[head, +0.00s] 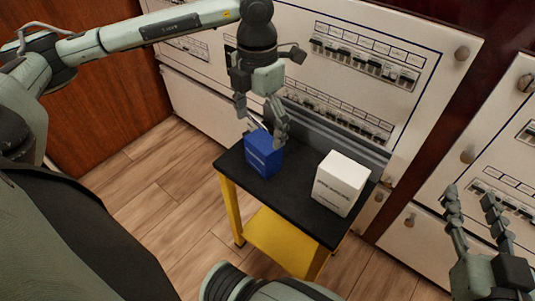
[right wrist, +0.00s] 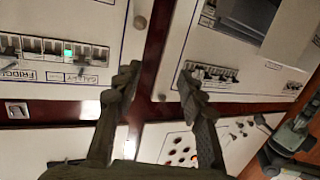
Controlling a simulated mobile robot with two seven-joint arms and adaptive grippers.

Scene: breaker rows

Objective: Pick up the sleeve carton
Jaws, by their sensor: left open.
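Two cartons stand upright on a small black-topped table (head: 293,179): a blue carton (head: 264,158) at its left and a white carton (head: 340,184) with dark print at its right. The print is too small to tell which is the sleeve carton. My left gripper (head: 261,124) points down just above the blue carton, fingers apart. Its right finger overlaps the carton's upper right edge; I cannot tell whether it touches. My right gripper (head: 472,200) is open and empty at the lower right, away from both cartons. Its spread fingers also show in the right wrist view (right wrist: 159,80).
Pale breaker panels (head: 400,35) with switch rows stand close behind the table. The table has yellow legs and a yellow lower shelf (head: 280,243). Bare black top lies between the cartons. Wood floor (head: 150,195) is free to the left.

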